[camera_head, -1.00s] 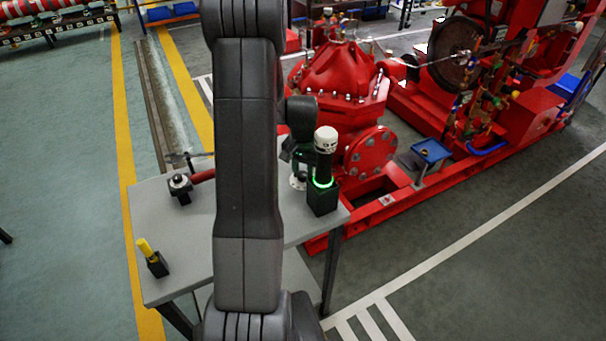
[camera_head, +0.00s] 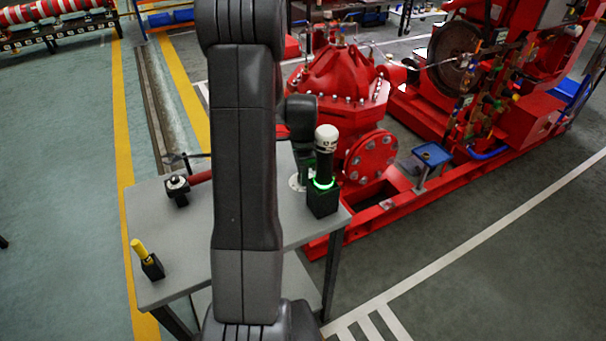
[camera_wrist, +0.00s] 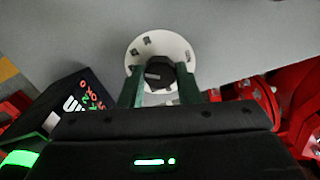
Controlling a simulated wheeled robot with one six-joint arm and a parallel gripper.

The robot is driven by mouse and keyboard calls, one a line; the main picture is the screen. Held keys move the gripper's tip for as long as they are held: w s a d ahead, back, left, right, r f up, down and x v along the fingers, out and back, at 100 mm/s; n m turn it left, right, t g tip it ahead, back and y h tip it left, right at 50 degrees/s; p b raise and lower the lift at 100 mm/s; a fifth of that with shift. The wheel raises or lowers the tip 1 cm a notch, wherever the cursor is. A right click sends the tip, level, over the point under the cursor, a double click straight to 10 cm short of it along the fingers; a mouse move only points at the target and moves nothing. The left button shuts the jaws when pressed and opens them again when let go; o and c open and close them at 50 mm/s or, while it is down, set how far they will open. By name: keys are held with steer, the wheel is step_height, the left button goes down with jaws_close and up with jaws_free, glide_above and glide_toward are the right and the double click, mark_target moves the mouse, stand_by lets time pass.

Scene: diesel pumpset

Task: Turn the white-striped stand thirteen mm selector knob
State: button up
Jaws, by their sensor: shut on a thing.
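A round white stand (camera_wrist: 134,56) with dark marks around its rim sits on the grey table top in the wrist view. A dark knob (camera_wrist: 159,73) is at its middle. My gripper (camera_wrist: 160,92) has its two green fingers on either side of this knob and is shut on it. The contact faces and any stripe on the stand cannot be made out. In the head view, a sliver of the white stand (camera_head: 295,182) shows beside my dark arm, and the fingers are mostly hidden.
A black device (camera_head: 323,200) with a glowing green ring and white top stands just right of the stand. A red-handled tool (camera_head: 196,178) and a yellow-topped holder (camera_head: 148,260) are on the table's left. A red pump (camera_head: 340,80) stands close behind.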

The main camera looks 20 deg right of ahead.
steer(key=shift+m, duration=1.6)
steer(key=o, duration=1)
step_height(320, 180, up, 14)
steer(key=shift+f, duration=0.1)
step_height(320, 180, down, 14)
steer(key=shift+r, duration=0.1)
